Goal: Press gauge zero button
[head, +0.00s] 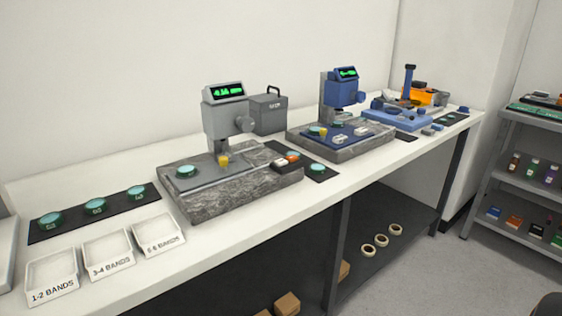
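A grey gauge (224,120) with a lit green display (226,91) stands on a speckled stone slab (235,195) on the bench. A yellow tip (223,160) sits below its head, and a round knob (246,124) is on its right side. I cannot tell which part is the zero button. A second, blue gauge (342,93) with a green display stands further right on its own slab (345,151). Neither of my grippers is in view.
Three labelled white trays (109,254) line the bench's front left, before a black mat (68,227) with green discs. A grey box (268,113) stands behind the grey gauge. Blue equipment (397,115) fills the far end. A shelf rack (508,165) stands right; floor between is clear.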

